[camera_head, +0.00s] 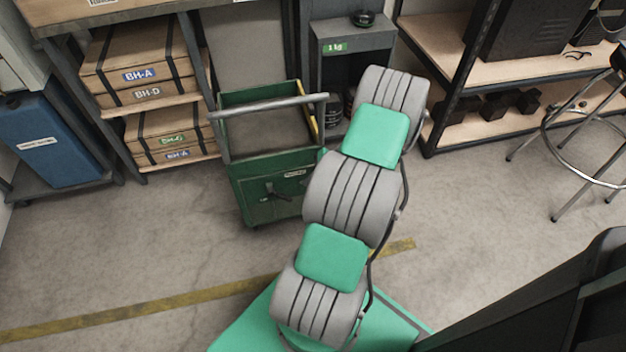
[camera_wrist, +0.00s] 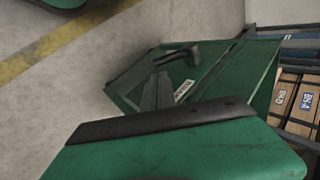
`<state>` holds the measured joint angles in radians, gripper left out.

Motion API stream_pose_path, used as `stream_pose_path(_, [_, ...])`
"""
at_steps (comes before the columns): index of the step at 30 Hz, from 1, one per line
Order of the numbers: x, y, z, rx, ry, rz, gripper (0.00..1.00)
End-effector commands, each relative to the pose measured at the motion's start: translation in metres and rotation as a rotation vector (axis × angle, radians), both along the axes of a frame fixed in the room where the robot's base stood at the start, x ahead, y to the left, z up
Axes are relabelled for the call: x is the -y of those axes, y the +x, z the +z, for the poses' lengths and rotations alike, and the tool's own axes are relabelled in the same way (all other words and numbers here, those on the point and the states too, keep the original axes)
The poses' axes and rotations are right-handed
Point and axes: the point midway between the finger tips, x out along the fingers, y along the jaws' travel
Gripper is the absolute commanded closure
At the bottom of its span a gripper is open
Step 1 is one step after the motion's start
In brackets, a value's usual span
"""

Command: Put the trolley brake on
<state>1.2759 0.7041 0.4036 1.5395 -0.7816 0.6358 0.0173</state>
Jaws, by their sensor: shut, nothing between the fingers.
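The green trolley (camera_head: 240,172) stands on the floor in the middle of the head view, with a grey push bar (camera_head: 270,103) across its top. Its dark brake lever (camera_head: 275,190) sits on the front panel, below and left of a small white label (camera_head: 295,173). In the wrist view the trolley's panel (camera_wrist: 215,72) fills the middle, with the lever (camera_wrist: 180,53) near its upper edge. My gripper (camera_wrist: 158,80) is shut and empty, its dark fingers pointing at the panel just short of the lever in the picture. I cannot tell whether they touch. My arm hides the gripper in the head view.
A shelf with wooden crates (camera_head: 145,95) stands behind the trolley on the left, beside a blue case (camera_head: 48,140). A grey cabinet (camera_head: 350,45) is behind it on the right. A stool (camera_head: 590,135) stands far right. The floor in front is clear.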

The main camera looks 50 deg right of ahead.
Motion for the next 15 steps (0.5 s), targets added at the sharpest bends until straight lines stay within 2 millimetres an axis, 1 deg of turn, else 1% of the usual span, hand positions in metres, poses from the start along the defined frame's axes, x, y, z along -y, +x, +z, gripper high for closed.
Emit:
stream_pose_path(1, [-0.005, 0.005, -0.013, -0.001, 0.001, 0.002, 1.0])
stream_pose_path(7, [-0.022, 0.026, -0.047, -0.001, 0.001, 0.001, 1.0])
stream_pose_path(12, [-0.035, 0.04, -0.062, -0.002, 0.0, 0.0, 1.0])
stream_pose_path(15, [-0.038, 0.045, -0.065, -0.001, -0.001, -0.001, 1.0])
